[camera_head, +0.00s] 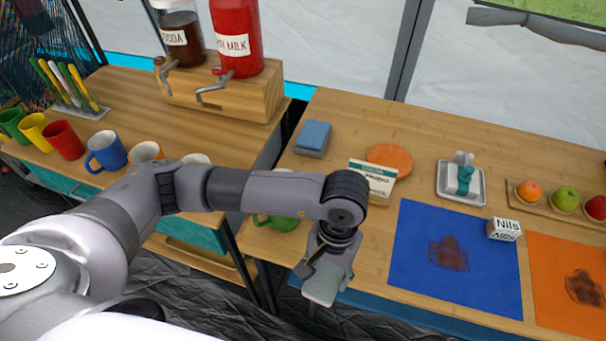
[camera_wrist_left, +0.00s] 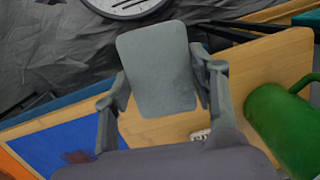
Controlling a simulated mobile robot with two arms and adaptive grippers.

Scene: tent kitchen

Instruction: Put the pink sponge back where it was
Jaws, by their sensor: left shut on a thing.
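My left gripper (camera_head: 328,262) hangs beyond the front edge of the right-hand table, left of the blue mat. It is shut on a flat, rounded grey slab (camera_head: 322,289), which points downward. In the left wrist view the slab (camera_wrist_left: 156,68) sits between the two fingers of my left gripper (camera_wrist_left: 163,98). It looks grey, not pink, and I cannot tell if it is the sponge. No pink sponge shows elsewhere. A blue sponge-like block (camera_head: 313,138) lies at the table's back left. My right gripper is not in view.
The blue mat (camera_head: 412,262) and orange mat (camera_head: 550,250) each bear a brown stain. A "Nils" block (camera_head: 504,229), a label card (camera_head: 372,181), an orange disc (camera_head: 390,157) and a small tray (camera_head: 442,192) stand nearby. A green mug (camera_wrist_left: 285,125) is close to my gripper.

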